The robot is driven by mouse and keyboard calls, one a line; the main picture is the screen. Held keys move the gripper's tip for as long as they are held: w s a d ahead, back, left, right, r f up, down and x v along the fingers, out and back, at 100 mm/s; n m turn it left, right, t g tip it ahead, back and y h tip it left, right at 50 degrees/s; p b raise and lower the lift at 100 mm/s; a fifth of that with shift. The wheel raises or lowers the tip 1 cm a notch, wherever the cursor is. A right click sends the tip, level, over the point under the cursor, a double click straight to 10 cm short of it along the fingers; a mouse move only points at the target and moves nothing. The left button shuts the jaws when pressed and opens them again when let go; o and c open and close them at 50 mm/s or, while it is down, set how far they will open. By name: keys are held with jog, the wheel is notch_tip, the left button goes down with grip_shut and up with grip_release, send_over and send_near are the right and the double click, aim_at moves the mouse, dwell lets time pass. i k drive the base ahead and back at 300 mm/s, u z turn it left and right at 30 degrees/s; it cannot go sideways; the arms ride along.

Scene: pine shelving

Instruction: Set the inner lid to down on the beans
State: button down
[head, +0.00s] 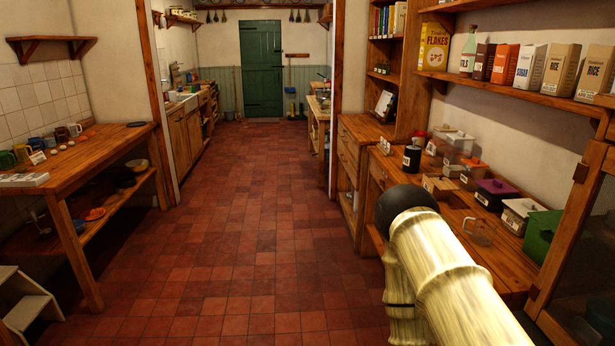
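I cannot pick out the beans or an inner lid for certain. Several containers stand on the right-hand wooden counter (505,268). They include a dark canister (412,159) with a pale label, a box with a purple lid (497,187), a white-and-grey box (521,213), a green box (541,236) and a clear jug (481,231). What is inside them is too small or hidden to tell. My pale ridged arm with a dark rounded end covers part of the counter's front. My gripper does not show.
Dry-goods packets stand on the wall shelf (535,86) above the counter. A left-hand wooden table (95,150) holds mugs and small items. A white step stool (25,305) stands at lower left. The red tiled floor (235,230) is clear towards the green door (261,70).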

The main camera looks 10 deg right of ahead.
aim_at(414, 140)
jog(key=z, duration=0.25)
jog(key=i, duration=1.65)
jog(key=z, duration=0.35)
jog(key=i, duration=0.85)
jog(key=z, duration=0.1)
